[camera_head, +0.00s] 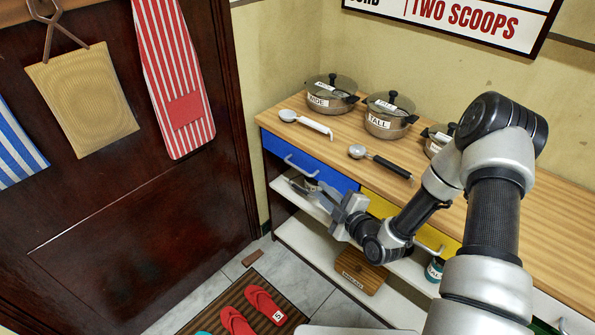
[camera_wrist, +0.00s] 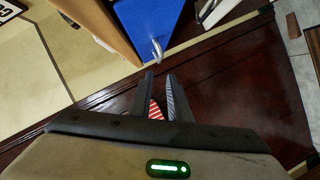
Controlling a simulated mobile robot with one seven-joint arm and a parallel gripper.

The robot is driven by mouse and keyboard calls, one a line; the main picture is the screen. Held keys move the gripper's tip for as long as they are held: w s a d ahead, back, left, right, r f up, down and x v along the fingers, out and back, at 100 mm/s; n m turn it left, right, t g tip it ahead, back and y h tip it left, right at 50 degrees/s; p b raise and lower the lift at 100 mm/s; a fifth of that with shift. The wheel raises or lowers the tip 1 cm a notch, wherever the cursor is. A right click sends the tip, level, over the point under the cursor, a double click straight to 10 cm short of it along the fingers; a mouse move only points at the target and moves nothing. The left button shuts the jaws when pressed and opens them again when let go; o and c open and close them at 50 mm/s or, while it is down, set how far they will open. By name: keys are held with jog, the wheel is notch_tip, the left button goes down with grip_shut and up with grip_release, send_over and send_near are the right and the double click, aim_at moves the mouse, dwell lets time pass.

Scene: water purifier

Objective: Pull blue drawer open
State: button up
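The blue drawer (camera_head: 318,168) is at the left end of the wooden counter, under its top. Its front looks flush and shut. A pale bar handle (camera_head: 300,167) is on its front. In the wrist view the blue drawer (camera_wrist: 146,24) is at the top, with its handle (camera_wrist: 157,50) just beyond my fingertips. My gripper (camera_head: 304,186) is in front of the drawer, close to the handle and seemingly a little below it. In the wrist view my gripper (camera_wrist: 160,76) has its two fingers apart with nothing between them. The handle appears not to be touched.
A yellow drawer (camera_head: 385,207) is right of the blue one. Pots (camera_head: 388,115) and two scoops (camera_head: 380,160) are on the counter (camera_head: 265,120). White shelves below hold a wooden block (camera_head: 361,272). A dark door (camera_head: 150,210) stands left. Red sandals (camera_head: 264,304) lie on a mat.

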aim_at(299, 170)
jog(key=b+x, duration=0.2)
jog(key=x, duration=1.4)
jog(key=shift+w+a, duration=0.1)
jog(key=shift+w, duration=0.05)
grip_shut()
